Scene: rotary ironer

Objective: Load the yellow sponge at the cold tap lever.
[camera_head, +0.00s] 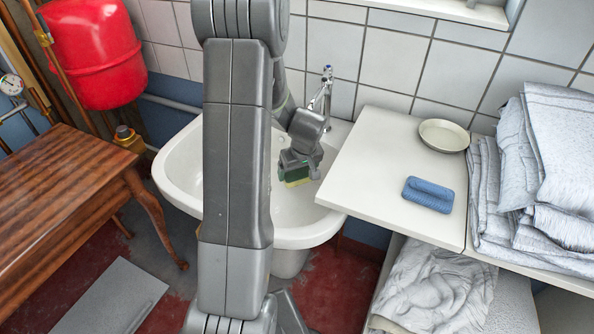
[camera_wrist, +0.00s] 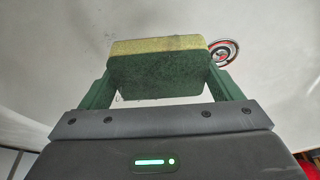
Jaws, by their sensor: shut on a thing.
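The sponge (camera_head: 297,182), yellow on one face and dark green on the other, is held between the fingers of my gripper (camera_head: 298,164) over the white basin (camera_head: 181,172). In the wrist view the sponge (camera_wrist: 155,70) sits across the gap between both green fingers of my gripper (camera_wrist: 160,82), its yellow layer uppermost in the picture. A chrome tap (camera_head: 325,92) with a small blue mark at its top stands at the basin's back rim, behind and above my gripper. My arm hides part of the basin, and the tap's lever is too small to make out clearly.
A white worktop (camera_head: 375,150) right of the basin carries a blue folded cloth (camera_head: 428,194) and a shallow dish (camera_head: 444,135). Folded towels (camera_head: 520,170) are stacked at far right. A wooden table (camera_head: 60,190) stands left. A round drain (camera_wrist: 224,50) shows in the basin.

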